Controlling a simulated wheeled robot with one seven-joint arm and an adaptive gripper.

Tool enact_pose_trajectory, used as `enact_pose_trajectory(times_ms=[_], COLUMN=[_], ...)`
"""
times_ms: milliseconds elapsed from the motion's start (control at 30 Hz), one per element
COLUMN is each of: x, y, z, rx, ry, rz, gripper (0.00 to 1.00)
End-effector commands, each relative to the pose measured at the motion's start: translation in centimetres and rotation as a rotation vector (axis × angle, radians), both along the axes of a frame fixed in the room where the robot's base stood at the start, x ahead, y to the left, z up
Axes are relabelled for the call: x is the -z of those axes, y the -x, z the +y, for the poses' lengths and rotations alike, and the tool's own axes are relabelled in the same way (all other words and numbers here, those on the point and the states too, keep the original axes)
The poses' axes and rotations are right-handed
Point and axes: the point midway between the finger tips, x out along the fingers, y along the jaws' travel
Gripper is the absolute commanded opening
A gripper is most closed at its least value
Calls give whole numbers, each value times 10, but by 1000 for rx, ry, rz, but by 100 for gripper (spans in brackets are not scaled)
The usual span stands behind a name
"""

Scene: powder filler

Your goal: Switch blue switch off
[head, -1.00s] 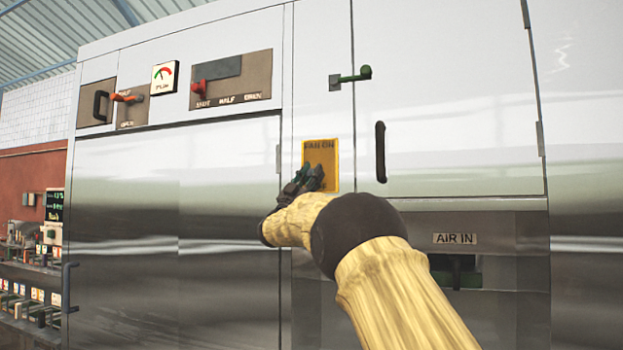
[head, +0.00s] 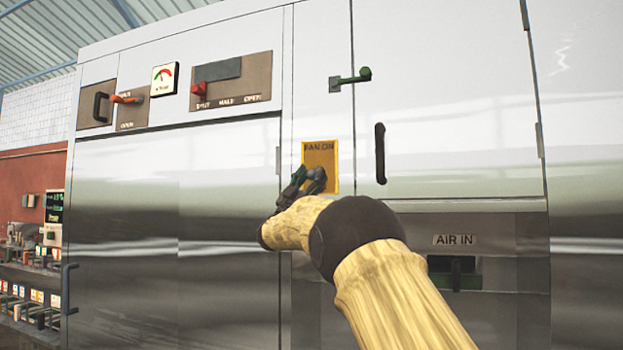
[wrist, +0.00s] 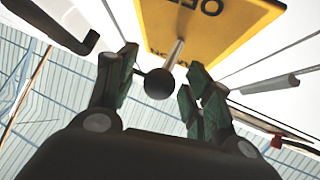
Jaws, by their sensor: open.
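No clearly blue switch shows. A yellow plate (head: 321,155) marked FAN ON is on the metal cabinet front. In the wrist view the plate (wrist: 210,22) also shows part of a second word, seemingly OFF. A thin silver lever (wrist: 174,54) with a dark ball knob (wrist: 160,84) sticks out from it. My gripper (head: 308,180) is in front of the plate's lower part and hides the lever in the head view. In the wrist view my gripper (wrist: 162,62) is open, its fingers on either side of the knob, with gaps visible.
A black door handle (head: 380,153) is right of the plate, with a green latch (head: 352,79) above. A red-knobbed control (head: 199,89), an orange lever (head: 126,99) and a gauge (head: 164,78) are at upper left. An AIR IN opening (head: 454,272) is at lower right.

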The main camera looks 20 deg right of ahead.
Motion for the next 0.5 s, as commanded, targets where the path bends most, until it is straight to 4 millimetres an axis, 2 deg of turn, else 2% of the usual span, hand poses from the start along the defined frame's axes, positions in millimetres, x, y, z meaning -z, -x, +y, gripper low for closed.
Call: enact_pose_trajectory(times_ms=[167,500], x=[16,62], y=[6,24], z=[14,50], rx=[-1,-1], ry=[2,0], rz=[3,2], gripper=[51,51])
